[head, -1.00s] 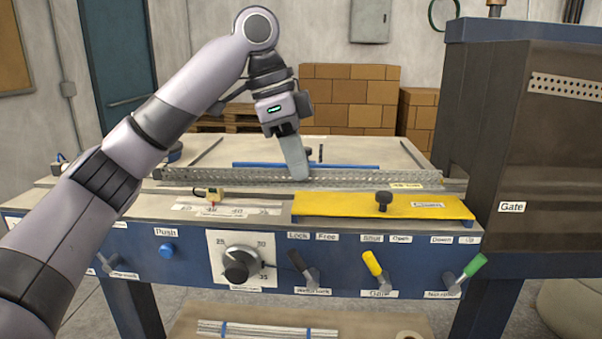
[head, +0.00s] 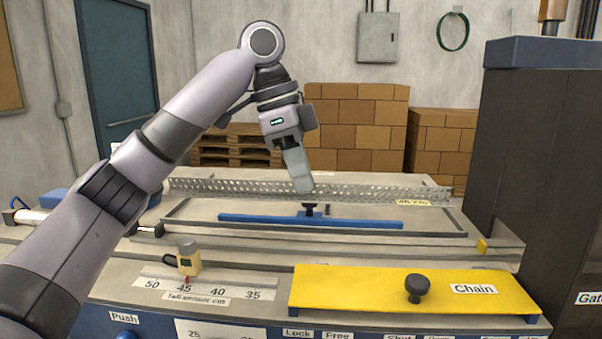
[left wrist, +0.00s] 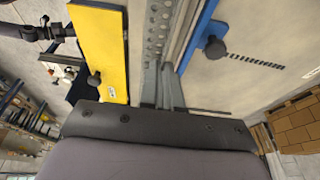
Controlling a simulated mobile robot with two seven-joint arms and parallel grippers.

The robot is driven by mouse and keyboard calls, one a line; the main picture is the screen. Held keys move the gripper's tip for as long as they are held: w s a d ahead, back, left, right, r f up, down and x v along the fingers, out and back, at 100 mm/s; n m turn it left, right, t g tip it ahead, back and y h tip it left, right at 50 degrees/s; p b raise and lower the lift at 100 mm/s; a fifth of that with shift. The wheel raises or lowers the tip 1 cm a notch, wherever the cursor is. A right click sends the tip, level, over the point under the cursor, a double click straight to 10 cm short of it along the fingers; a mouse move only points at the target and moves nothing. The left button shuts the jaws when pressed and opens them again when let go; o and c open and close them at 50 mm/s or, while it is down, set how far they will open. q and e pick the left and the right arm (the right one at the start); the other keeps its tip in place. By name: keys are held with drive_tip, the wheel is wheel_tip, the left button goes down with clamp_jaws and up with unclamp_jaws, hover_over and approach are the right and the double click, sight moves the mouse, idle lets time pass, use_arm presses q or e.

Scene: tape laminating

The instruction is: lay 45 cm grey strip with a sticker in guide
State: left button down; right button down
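The grey perforated strip (head: 365,191) runs left to right across the machine top in the head view. A pale 45 cm sticker (head: 413,202) is near its right end. My left gripper (head: 304,188) is shut on the strip near its middle and appears to hold it above the bed. In the left wrist view the strip (left wrist: 158,28) runs away from my left gripper (left wrist: 163,98). The long guide rail (head: 360,248) lies in front of the blue bar and looks empty. My right gripper is not in view.
A blue bar with a black knob (head: 250,217) lies on the bed. A yellow Chain cover (head: 345,290) is at the front right. A yellow pointer block (head: 188,262) stands at 45 on the scale. A dark cabinet (head: 540,150) blocks the right side.

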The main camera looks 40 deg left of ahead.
use_arm(q)
hover_over(307, 244)
drive_tip(key=a, duration=0.1)
drive_tip(key=shift+s+a+f+b, duration=0.1)
drive_tip(key=shift+f+b, duration=0.35)
drive_tip(key=shift+f, duration=3.2)
drive_tip(key=shift+p, duration=0.45)
drive_tip(key=shift+f, duration=0.9)
drive_tip(key=c, duration=1.3)
unclamp_jaws()
drive_tip(key=shift+s, duration=0.25)
